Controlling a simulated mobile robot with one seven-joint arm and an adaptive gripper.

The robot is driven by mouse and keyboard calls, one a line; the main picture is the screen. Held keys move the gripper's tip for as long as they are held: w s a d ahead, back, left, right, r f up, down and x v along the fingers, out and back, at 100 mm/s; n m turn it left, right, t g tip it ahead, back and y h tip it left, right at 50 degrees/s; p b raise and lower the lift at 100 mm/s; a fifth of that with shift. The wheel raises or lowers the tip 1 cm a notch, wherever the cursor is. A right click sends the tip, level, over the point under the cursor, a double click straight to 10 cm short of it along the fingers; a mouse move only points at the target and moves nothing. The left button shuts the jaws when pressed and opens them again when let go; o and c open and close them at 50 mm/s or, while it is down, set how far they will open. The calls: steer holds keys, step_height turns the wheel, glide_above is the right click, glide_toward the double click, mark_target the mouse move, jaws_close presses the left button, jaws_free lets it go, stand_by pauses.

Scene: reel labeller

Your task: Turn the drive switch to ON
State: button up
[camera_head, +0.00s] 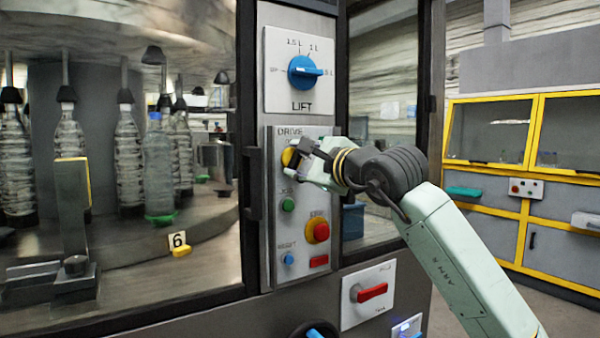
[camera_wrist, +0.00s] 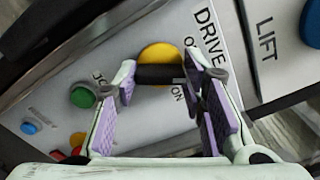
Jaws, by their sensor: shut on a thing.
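The drive switch is a yellow round knob with a black bar handle, under the DRIVE label. It shows in the wrist view (camera_wrist: 160,52) and, partly hidden by my gripper, in the head view (camera_head: 288,157). My gripper (camera_wrist: 158,80) is shut on the handle, with one fingertip at each end of the bar. In the head view my gripper (camera_head: 300,158) reaches the panel from the right. An ON mark (camera_wrist: 178,94) sits beside the knob in the wrist view, apart from the bar's ends. Which mark the handle points at is unclear.
Below the switch are a green button (camera_head: 288,204), a red button on yellow (camera_head: 317,230) and a blue button (camera_head: 288,259). The blue LIFT dial (camera_head: 303,72) is above. A vertical door handle (camera_head: 253,183) stands close on the left.

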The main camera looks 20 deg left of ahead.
steer(key=m+b, duration=0.4)
steer(key=m, duration=0.2)
steer(key=shift+f, duration=0.2)
steer(key=m+b, duration=0.3)
steer(key=m, duration=0.3)
steer(key=shift+r+b, duration=0.15)
steer(key=shift+b, duration=0.15)
steer(key=o, duration=1.2)
steer(key=shift+c, duration=0.2)
steer(key=v, duration=1.2)
